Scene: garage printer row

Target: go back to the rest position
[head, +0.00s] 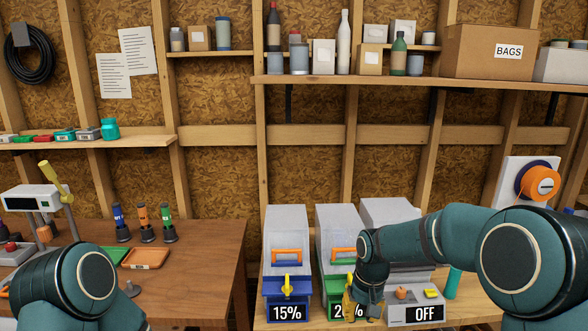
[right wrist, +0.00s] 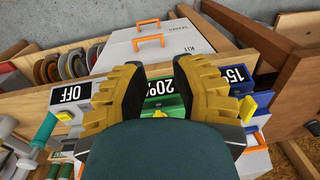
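My right gripper (head: 362,308) is in front of the green-fronted 20% bin (head: 338,240) and covers part of its label. In the right wrist view its two yellow fingers (right wrist: 160,78) are spread apart. The green front with the 20% label (right wrist: 162,88) shows between them, and I see nothing held. I cannot tell whether a finger touches the bin. My left arm (head: 80,285) shows at the lower left over the wooden table; its gripper is out of view.
The blue-fronted 15% bin (head: 287,240) stands left of the 20% bin, and a grey unit marked OFF (head: 410,312) stands right. An orange spool (head: 538,182) is at the right. The left table (head: 195,270) holds an orange tray (head: 146,259) and several small bottles.

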